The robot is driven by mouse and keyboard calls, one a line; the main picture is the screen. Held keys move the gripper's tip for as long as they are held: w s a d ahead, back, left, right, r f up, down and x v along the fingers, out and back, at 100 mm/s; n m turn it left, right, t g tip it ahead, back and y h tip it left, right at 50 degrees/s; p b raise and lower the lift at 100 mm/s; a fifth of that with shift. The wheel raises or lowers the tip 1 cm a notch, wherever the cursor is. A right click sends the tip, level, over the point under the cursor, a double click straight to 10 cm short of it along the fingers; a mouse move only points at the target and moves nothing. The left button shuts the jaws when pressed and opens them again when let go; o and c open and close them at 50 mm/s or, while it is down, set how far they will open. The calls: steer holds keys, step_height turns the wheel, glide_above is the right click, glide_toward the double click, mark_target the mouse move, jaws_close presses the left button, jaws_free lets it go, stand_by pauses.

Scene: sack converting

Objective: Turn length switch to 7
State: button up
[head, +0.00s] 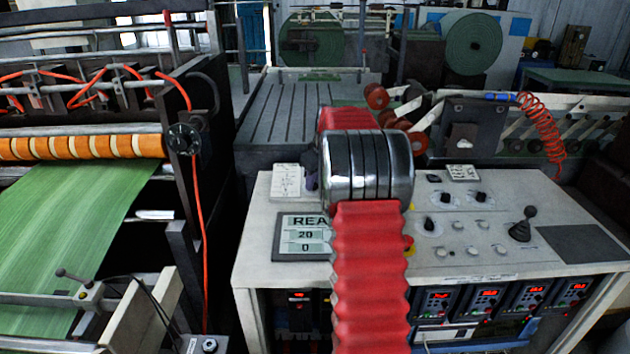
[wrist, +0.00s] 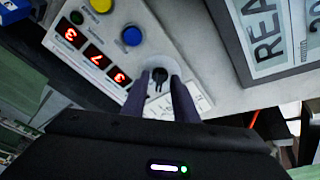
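In the wrist view a small black rotary switch (wrist: 160,74) sits on a round pale dial on the light grey panel. I cannot read its setting or tell from its label that it is the length switch. My gripper (wrist: 162,82) has its two dark purple fingers apart, one on each side of the switch. A gap shows between the fingers and the black knob; contact is not visible. A white label card (wrist: 188,97) lies partly behind the right finger. In the head view my arm hides the switch and most of the gripper.
Red digit displays (wrist: 95,56), a blue button (wrist: 132,36) and a yellow button (wrist: 101,5) are close by. A framed sign (head: 303,236) lies on the console (head: 262,222). Other knobs (head: 480,197) and a joystick (head: 523,225) stand to the right.

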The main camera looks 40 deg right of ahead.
steer(key=shift+c, duration=0.4)
jaws_close()
steer(key=shift+m, duration=0.5)
steer(key=shift+a+f+m+h, duration=0.15)
steer(key=shift+m+h, duration=0.25)
steer(key=shift+m, duration=0.8)
steer(key=m, duration=0.4)
steer(key=shift+a+h, duration=0.1)
steer(key=shift+h, duration=0.3)
steer(key=m, duration=0.2)
steer(key=m+g, duration=0.1)
steer(key=m, duration=0.2)
steer(key=shift+w+a+h, duration=0.15)
steer(key=shift+h, duration=0.25)
steer(key=m+g, duration=0.1)
steer(key=m, duration=0.4)
steer(key=shift+w+m, duration=0.15)
steer(key=shift+m, duration=0.25)
steer(key=shift+h, duration=0.3)
